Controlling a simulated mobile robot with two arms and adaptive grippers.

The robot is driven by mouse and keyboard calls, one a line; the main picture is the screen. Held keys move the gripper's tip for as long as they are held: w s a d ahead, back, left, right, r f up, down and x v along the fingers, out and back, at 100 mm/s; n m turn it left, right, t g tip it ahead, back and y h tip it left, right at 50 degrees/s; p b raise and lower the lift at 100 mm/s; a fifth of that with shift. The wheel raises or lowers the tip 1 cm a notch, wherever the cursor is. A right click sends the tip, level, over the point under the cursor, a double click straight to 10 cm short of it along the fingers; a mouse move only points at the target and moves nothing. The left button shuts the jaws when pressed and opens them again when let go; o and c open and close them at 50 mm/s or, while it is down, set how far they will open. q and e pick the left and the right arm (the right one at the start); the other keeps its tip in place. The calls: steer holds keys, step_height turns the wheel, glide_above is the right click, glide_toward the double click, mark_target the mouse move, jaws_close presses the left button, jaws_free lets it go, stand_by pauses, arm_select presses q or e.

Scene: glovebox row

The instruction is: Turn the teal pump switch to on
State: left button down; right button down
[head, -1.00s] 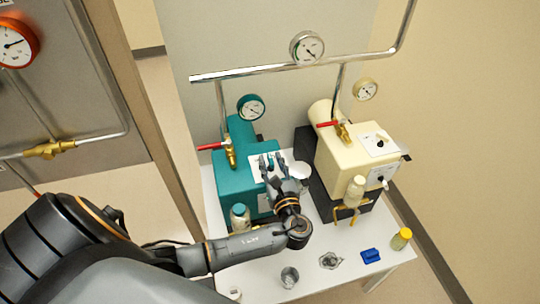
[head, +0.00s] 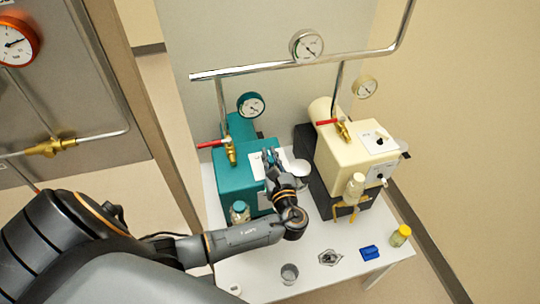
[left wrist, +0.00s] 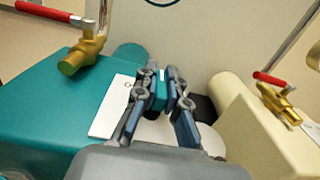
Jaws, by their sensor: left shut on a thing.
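The teal pump (head: 236,182) stands on the left of the white table, with a white switch plate (head: 256,165) on its top. The plate (left wrist: 110,108) also shows in the left wrist view, with a round mark near its far edge. My left gripper (head: 269,158) is over the plate's right side. In the left wrist view its fingers (left wrist: 160,84) are shut on a small teal piece (left wrist: 159,96), which looks like the pump switch. The fingers hide most of the switch, so its setting cannot be read. My right gripper is not in view.
A cream pump (head: 345,155) on a dark base stands close on the right. Red-handled brass valves (head: 229,150) and pipes rise behind. A beaker (head: 289,274), a blue item (head: 370,253) and a yellow-capped bottle (head: 400,236) stand along the table's front.

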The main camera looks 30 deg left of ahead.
arm_select(q)
steer(key=shift+r+m+t+h+p, duration=0.15)
steer(key=shift+m+t+h+p, duration=0.5)
steer(key=shift+m+t+h, duration=0.2)
steer(key=shift+m+t+h+p, duration=0.3)
steer(key=shift+m+t+h, duration=0.25)
steer(key=shift+t+h, duration=0.15)
steer(key=m+t+h, duration=0.1)
steer(key=h, duration=0.1)
steer(key=shift+d+m+h, duration=0.1)
steer(key=shift+m+h, duration=0.25)
steer(key=shift+m, duration=0.05)
steer(key=shift+w+m+t+h, duration=0.1)
steer(key=shift+m+t+h, duration=0.5)
steer(key=shift+h, duration=0.2)
steer(key=c, duration=1.4)
jaws_free()
steer(key=shift+d, duration=0.1)
